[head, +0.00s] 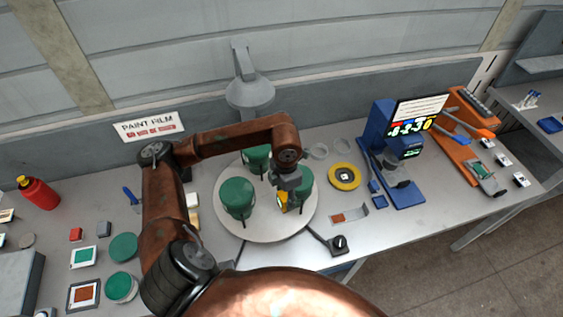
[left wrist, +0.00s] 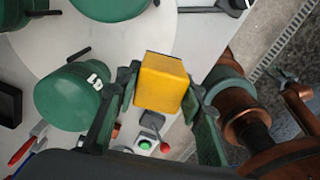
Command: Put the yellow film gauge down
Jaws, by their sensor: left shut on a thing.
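The yellow film gauge (left wrist: 163,82) is a small yellow block between the two fingers of my left gripper (left wrist: 160,90) in the left wrist view. In the head view the gauge (head: 282,201) shows beside the fingers of my left gripper, over the round white turntable (head: 255,228). My left gripper is shut on it. Whether the gauge touches the turntable, I cannot tell. Green cans (head: 236,198) stand on the turntable around the gripper.
A yellow ring-shaped disc (head: 344,177) lies on the table right of the turntable. A blue stand (head: 390,150) with a display is further right. A red bottle (head: 38,192) stands at the left. Bare table (head: 400,225) shows at the front right.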

